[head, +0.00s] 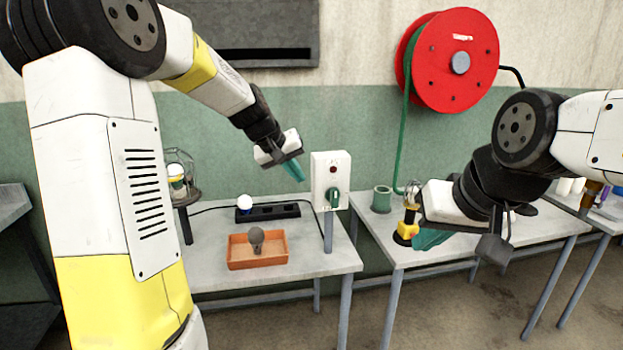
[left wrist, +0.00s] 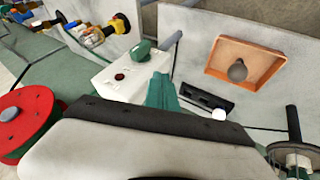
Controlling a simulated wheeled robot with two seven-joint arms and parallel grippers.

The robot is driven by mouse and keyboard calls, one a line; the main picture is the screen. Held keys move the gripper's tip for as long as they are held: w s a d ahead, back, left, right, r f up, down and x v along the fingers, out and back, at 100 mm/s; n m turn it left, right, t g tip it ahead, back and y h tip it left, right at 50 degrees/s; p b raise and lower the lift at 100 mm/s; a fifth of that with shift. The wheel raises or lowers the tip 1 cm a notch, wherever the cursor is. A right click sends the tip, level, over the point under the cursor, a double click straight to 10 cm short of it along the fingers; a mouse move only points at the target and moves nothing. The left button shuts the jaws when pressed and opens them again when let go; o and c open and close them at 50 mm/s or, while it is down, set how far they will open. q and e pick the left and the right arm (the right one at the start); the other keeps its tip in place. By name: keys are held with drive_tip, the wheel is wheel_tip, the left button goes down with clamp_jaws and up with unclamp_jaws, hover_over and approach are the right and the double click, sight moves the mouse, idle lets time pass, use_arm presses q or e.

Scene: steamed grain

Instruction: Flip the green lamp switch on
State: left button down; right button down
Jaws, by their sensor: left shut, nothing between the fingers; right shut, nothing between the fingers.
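The green lamp switch (head: 333,197) is a knob on the front of a white box (head: 325,165) with a dark red round light above it. The box stands on a grey post at the table's right end. My left gripper (head: 297,172) is shut and empty, just left of the box, near its upper side, and apart from the knob in the head view. In the left wrist view the green fingers (left wrist: 162,92) are beside the box, and the green knob (left wrist: 141,49) shows beyond them. My right gripper (head: 430,238) is shut and empty over the right table.
An orange tray (head: 238,265) with a grey bulb (head: 257,240) lies on the left table. A black power strip (head: 275,212) and a white bulb (head: 245,203) are behind it. A caged lamp (head: 178,178) stands left. A red hose reel (head: 447,62) hangs on the wall.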

use_arm(q)
approach(330, 198)
wheel_tip(330, 198, down, 4)
drive_tip(key=w+a, duration=0.2)
drive_tip(key=shift+w+d+r, duration=0.1)
drive_tip(key=shift+w+d, duration=0.05)
drive_tip(key=shift+d, duration=0.7)
drive_tip(key=shift+w+d, duration=0.2)
drive_tip(key=shift+d, duration=0.65)
